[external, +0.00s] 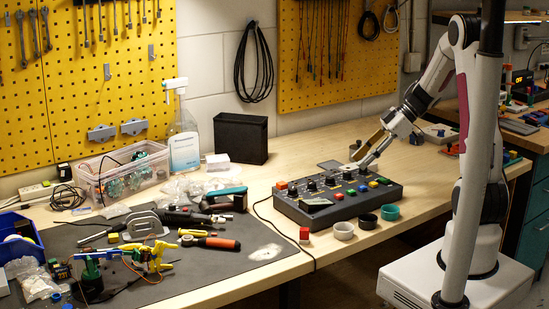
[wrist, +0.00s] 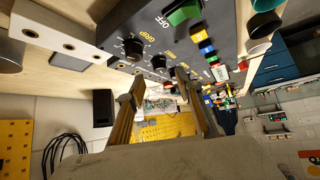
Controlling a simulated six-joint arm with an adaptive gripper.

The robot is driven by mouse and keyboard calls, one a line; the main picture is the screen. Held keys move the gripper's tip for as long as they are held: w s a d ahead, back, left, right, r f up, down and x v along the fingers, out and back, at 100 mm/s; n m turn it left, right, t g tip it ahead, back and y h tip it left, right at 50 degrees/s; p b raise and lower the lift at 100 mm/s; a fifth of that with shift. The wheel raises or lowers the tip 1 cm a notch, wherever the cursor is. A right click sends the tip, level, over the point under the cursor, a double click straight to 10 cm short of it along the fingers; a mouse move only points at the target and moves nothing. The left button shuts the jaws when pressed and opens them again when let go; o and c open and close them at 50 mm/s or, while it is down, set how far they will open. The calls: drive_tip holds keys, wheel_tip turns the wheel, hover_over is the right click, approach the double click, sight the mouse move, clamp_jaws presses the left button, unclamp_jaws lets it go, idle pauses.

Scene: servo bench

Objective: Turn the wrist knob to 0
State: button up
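The dark control box (external: 335,204) lies on the bench in the external view, with a row of black knobs and coloured buttons on top. In the wrist view its panel (wrist: 150,22) fills the upper middle. One black knob (wrist: 132,48) sits by a label reading GRIP. Another black knob (wrist: 159,62) is further along the row; its label is too small to read, so I cannot tell which is the wrist knob. My gripper (wrist: 160,78) is open, fingers apart and pointing at the panel near that second knob. It is over the box's far side in the external view (external: 364,164). Contact is unclear.
A black bin (external: 241,139) and spray bottle (external: 183,140) are behind left. A dark mat (external: 130,275) holds several tools.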

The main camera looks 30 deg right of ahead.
sight(348, 171)
drive_tip(key=shift+x, duration=2.5)
clamp_jaws()
